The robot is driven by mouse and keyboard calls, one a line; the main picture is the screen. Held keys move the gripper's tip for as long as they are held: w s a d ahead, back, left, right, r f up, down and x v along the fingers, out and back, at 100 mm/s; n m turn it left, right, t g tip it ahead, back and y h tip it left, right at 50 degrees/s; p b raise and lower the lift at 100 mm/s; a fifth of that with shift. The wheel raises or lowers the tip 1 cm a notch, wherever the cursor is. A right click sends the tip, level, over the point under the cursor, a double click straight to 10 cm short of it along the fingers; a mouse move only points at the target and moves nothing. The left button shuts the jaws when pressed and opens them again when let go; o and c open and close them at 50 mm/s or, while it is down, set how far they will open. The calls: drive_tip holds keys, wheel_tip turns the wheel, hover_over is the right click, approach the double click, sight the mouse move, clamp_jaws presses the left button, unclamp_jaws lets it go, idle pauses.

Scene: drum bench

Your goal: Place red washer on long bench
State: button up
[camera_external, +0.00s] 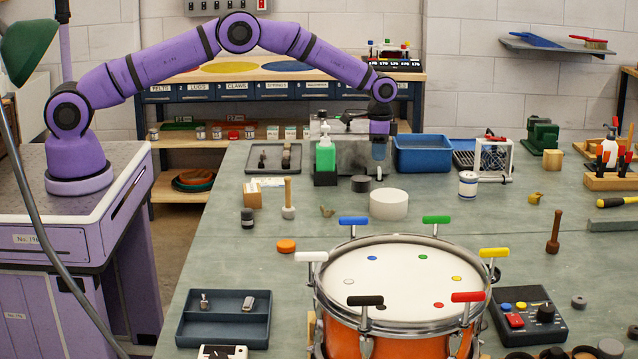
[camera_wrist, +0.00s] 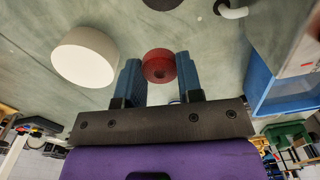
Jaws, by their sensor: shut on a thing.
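In the wrist view, the red washer (camera_wrist: 158,65), a thick ring with a small dark centre hole, sits between the two blue fingers of my gripper (camera_wrist: 158,78). The fingers are shut on its sides. In the external view my gripper (camera_external: 379,152) points down above the back middle of the long grey-green bench (camera_external: 450,217). The washer cannot be made out there. The exact gap between the washer and the bench top is hard to tell.
A white round block (camera_external: 388,204) and a dark cylinder (camera_external: 361,184) stand near my gripper. A green bottle (camera_external: 325,157) is to its left, a blue bin (camera_external: 422,154) to its right. An orange drum (camera_external: 400,281) fills the front. Bare bench lies right of the white block.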

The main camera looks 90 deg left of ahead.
drive_tip(key=s+d+r+n, duration=0.2)
drive_tip(key=s+d, duration=1.8)
drive_tip(key=s, duration=0.2)
drive_tip(key=w+a, duration=0.7)
drive_tip(key=w+a+f+m, duration=0.1)
drive_tip(key=w+a, duration=0.6)
drive_tip(key=w, duration=0.1)
drive_tip(key=w+a+m, duration=0.1)
drive_tip(key=w+a, duration=0.5)
drive_tip(key=w, duration=0.1)
drive_tip(key=shift+w+a+f, duration=0.15)
drive_tip(key=shift+a+f, duration=0.35)
drive_tip(key=shift+f, duration=0.15)
wheel_tip(320, 180, down, 9)
drive_tip(key=shift+f, duration=0.2)
drive_tip(key=shift+f, duration=0.1)
drive_tip(key=o, duration=0.9)
